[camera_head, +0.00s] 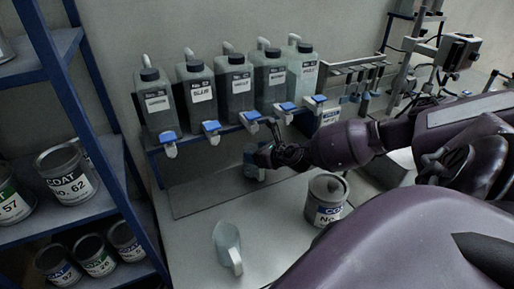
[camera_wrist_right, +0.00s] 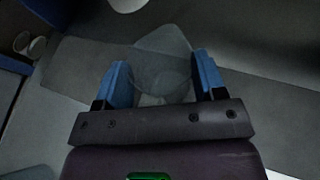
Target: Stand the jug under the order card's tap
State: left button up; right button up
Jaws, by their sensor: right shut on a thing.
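My right gripper (camera_head: 256,157) is low in front of the tap row, roughly below the third tap (camera_head: 252,117) from the left. In the right wrist view its blue fingers (camera_wrist_right: 161,85) are shut on a see-through jug (camera_wrist_right: 163,72), which is faint against the grey surface. In the head view the arm mostly hides this jug. I cannot tell whether its base touches the surface. Several labelled canisters (camera_head: 237,85) stand above the taps, which have blue levers. A small card (camera_head: 330,116) with print hangs at the rack's right end; its text is unreadable. My left gripper is not in view.
A second clear jug (camera_head: 227,247) with a handle stands on the table front. A grey tin (camera_head: 326,198) stands to its right, near my arm. A blue shelf (camera_head: 75,150) with paint tins is at the left. The dark mat (camera_head: 205,190) left of my gripper is bare.

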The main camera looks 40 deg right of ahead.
jog(key=shift+f, duration=0.2)
jog(key=shift+f, duration=0.15)
jog(key=o, duration=1.2)
jog(key=shift+c, duration=0.2)
jog(key=shift+r, duration=0.25)
jog(key=v, duration=1.2)
jog(key=shift+b, duration=0.35)
jog(key=shift+f, duration=0.1)
